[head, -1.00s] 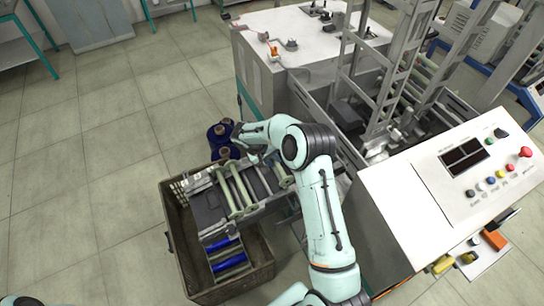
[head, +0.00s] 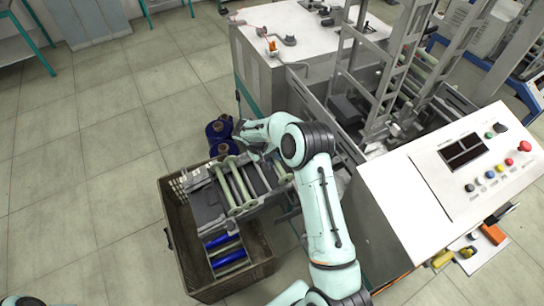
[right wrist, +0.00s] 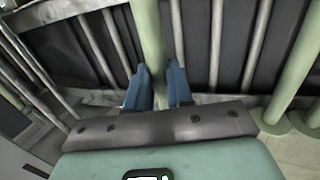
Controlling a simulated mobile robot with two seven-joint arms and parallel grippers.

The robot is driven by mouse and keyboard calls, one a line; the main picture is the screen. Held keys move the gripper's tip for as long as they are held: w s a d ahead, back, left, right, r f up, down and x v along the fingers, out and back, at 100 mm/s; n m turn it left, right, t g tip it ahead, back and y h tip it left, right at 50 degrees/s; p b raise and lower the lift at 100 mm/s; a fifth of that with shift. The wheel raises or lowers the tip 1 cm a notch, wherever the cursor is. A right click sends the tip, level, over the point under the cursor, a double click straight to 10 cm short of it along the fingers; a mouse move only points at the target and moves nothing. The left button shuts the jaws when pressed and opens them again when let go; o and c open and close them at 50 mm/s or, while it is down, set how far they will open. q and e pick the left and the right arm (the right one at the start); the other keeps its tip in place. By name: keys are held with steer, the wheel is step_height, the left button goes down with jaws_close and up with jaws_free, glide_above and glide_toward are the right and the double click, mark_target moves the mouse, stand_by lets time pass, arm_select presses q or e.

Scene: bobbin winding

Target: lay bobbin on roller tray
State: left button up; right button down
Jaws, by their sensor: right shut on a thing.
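The roller tray (head: 207,205), a dark bed with grey rollers, lies over a crate beside the machine. Pale green bobbins (head: 222,190) with round end flanges lie on it, side by side. My right gripper (right wrist: 158,88) has its blue fingers on either side of a green bobbin shaft (right wrist: 150,35) and is shut on it. The held bobbin is close over the rollers (right wrist: 217,40); I cannot tell whether it touches them. Another green bobbin (right wrist: 297,60) lies to the right in the right wrist view. In the head view my right arm partly hides the tray's far end. My left gripper is out of view.
The brown crate (head: 172,235) below the tray holds blue-wound bobbins (head: 228,258). Blue spools (head: 219,130) stand on the floor behind it. The machine's control panel (head: 475,165) and metal frame stand at the right.

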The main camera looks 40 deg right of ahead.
steer(key=shift+s+d+f+b, duration=0.1)
steer(key=shift+d+f+b, duration=0.1)
steer(key=shift+f, duration=0.6)
steer(key=shift+d+f+b, duration=0.1)
steer(key=shift+f+b, duration=0.05)
steer(key=shift+f, duration=0.6)
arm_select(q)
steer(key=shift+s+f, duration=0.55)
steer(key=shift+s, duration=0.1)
arm_select(e)
jaws_free()
steer(key=shift+r, duration=0.1)
steer(key=shift+r+p, duration=0.7)
steer(key=shift+r, duration=3.5)
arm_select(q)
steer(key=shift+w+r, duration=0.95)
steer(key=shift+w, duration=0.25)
arm_select(e)
steer(key=shift+r, duration=1.25)
